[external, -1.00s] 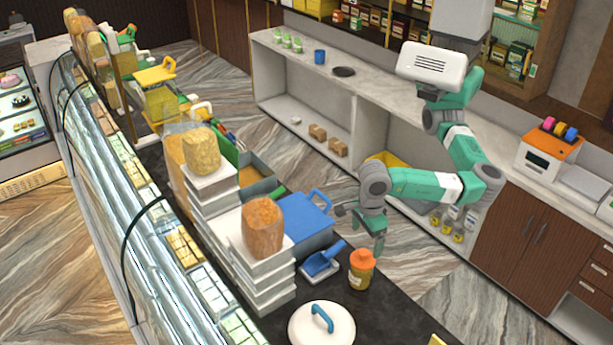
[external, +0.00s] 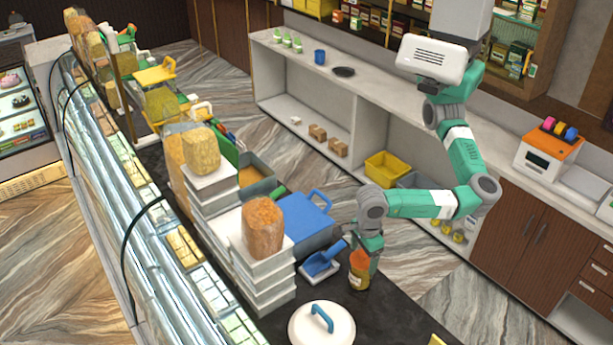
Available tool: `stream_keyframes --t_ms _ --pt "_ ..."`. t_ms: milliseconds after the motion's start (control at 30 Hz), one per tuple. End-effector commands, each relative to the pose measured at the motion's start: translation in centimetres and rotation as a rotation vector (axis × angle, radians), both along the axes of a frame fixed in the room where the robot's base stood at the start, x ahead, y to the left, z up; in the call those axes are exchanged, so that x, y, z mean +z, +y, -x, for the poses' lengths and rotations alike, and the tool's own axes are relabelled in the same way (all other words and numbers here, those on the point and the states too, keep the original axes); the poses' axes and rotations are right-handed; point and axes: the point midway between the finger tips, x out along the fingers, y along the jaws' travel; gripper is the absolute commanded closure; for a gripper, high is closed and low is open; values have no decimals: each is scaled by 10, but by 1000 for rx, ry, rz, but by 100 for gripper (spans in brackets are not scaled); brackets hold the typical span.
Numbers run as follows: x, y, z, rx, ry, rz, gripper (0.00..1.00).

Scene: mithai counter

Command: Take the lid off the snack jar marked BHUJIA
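A small jar (external: 357,283) with an orange lid (external: 359,259) and a pale label stands upright on the dark counter. The label is too small to read, so I cannot tell whether it says BHUJIA. My gripper (external: 368,252) is pointed down at the jar's lid, and its fingers cover part of the lid. I cannot tell whether the fingers are open or closed on it, or whether they touch it.
A blue scoop (external: 322,261) lies just left of the jar. A white round lid with a blue handle (external: 322,327) is in front. White boxes (external: 265,285) are stacked at left, bearing a tall orange-brown snack pack (external: 263,226). A blue bin (external: 305,215) is behind the scoop.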

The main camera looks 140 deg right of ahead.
Motion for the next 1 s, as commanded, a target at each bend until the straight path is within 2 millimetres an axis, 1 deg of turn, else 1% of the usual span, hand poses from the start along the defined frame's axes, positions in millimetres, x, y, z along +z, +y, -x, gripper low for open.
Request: stream_keyframes --t_ms 33,167,567,667,767,833,867,1000 --pt "0 0 0 0 0 0 27" --pt "0 0 0 0 0 0 52" --pt "3 0 0 0 0 -1 53" --pt "10 0 0 0 -1 -2 53" --pt "21 0 0 0 -1 -3 53" --pt "33 0 -1 0 -2 -2 53" --pt "34 -2 3 -3 0 -2 53" --pt "35 -20 30 -5 0 -1 53"
